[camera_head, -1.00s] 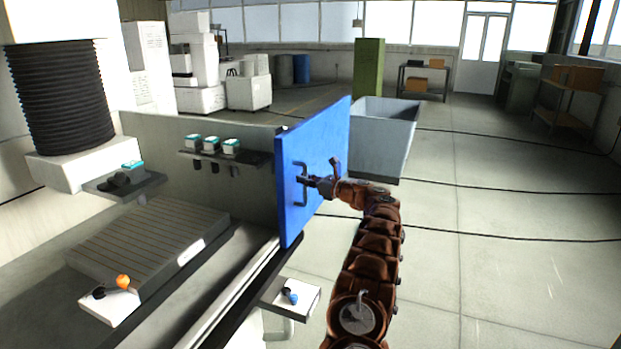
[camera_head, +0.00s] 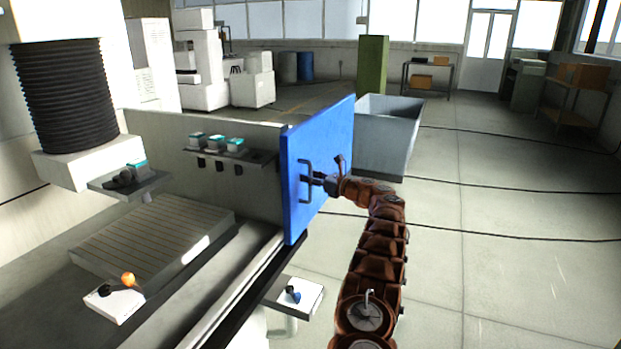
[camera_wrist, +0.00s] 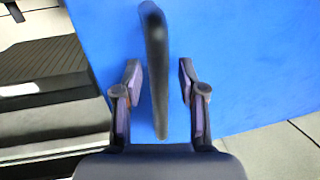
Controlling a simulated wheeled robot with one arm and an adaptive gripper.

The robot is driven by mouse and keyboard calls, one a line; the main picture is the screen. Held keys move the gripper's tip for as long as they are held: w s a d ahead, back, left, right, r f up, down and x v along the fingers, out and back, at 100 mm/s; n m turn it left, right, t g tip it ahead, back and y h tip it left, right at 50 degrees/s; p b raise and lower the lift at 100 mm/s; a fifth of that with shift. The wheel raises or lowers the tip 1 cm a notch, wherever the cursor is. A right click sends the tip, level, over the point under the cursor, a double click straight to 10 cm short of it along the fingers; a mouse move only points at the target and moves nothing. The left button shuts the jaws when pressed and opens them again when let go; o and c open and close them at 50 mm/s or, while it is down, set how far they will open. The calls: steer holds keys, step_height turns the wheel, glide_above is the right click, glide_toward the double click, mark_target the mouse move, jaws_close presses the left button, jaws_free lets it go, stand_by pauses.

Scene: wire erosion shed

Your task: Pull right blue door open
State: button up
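The blue door (camera_head: 329,160) stands at the right end of the machine's grey back wall, and the machine's inside is in open view to its left. A dark bar handle (camera_head: 304,181) is fixed upright on the door's face. My gripper (camera_head: 318,181) is at the handle, reaching in from the right. In the wrist view the handle (camera_wrist: 156,70) runs between the two fingers of my gripper (camera_wrist: 158,82). The fingers are apart, with blue door surface (camera_wrist: 230,60) showing on both sides of the handle, so the gripper is open and not clamped on it.
A grooved work table (camera_head: 150,235) lies inside the machine on the left. A small shelf with a blue knob (camera_head: 300,293) juts out below the door. A grey bin (camera_head: 388,135) stands behind the door. The floor (camera_head: 510,240) on the right is clear apart from cables.

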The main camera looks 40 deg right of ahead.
stand_by(0.3)
steer(key=v, duration=1.2)
stand_by(0.4)
